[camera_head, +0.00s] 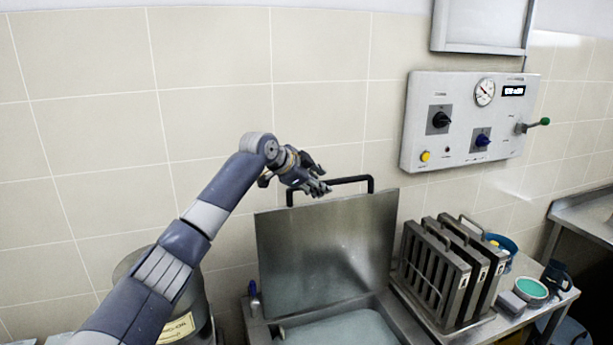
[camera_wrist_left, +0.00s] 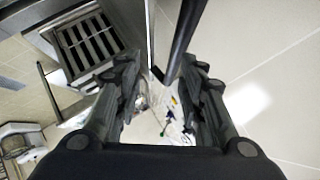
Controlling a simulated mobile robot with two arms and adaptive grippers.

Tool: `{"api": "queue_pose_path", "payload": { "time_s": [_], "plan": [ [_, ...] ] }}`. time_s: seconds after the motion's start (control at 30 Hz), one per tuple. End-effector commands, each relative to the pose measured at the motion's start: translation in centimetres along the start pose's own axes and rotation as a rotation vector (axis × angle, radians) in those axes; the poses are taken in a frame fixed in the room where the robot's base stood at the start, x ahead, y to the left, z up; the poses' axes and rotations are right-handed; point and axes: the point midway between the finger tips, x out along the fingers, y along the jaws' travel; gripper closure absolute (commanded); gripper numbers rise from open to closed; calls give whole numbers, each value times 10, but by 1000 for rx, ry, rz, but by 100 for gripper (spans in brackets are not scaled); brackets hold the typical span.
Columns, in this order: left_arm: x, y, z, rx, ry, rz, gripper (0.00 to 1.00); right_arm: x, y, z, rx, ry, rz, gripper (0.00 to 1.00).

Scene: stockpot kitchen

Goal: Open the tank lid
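The tank lid (camera_head: 325,250) is a grey metal plate that stands raised, nearly upright, at the back of the tank (camera_head: 345,330), with pale liquid below it. A black bar handle (camera_head: 352,181) runs along its top edge. My left gripper (camera_head: 318,187) is at the left part of this handle. In the left wrist view the gripper (camera_wrist_left: 160,85) has its fingers spread apart, and the dark handle bar (camera_wrist_left: 183,42) shows just beyond the fingertips. Whether the fingers touch the handle is not clear. My right gripper is not in view.
Metal slotted racks (camera_head: 450,265) stand right of the tank. A control panel (camera_head: 467,120) with a lever hangs on the tiled wall. A teal-filled bowl (camera_head: 531,290) and a dark mug (camera_head: 556,277) sit at the right. A large pot (camera_head: 185,300) is behind my left arm.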

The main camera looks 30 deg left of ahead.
Motion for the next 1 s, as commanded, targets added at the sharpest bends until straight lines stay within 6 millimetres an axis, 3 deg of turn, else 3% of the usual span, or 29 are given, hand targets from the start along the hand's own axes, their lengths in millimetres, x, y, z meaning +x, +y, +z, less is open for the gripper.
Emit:
{"api": "queue_pose_path", "payload": {
  "time_s": [0.1, 0.33, 1.0],
  "plan": [
    [-21, -1, 1, 1, 0, -3, 64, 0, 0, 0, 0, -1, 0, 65],
    [-48, -1, 1, -1, 0, -2, 64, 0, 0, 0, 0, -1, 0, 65],
    [-54, -1, 0, -1, 1, -2, 64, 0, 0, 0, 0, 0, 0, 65]
  ]
}}
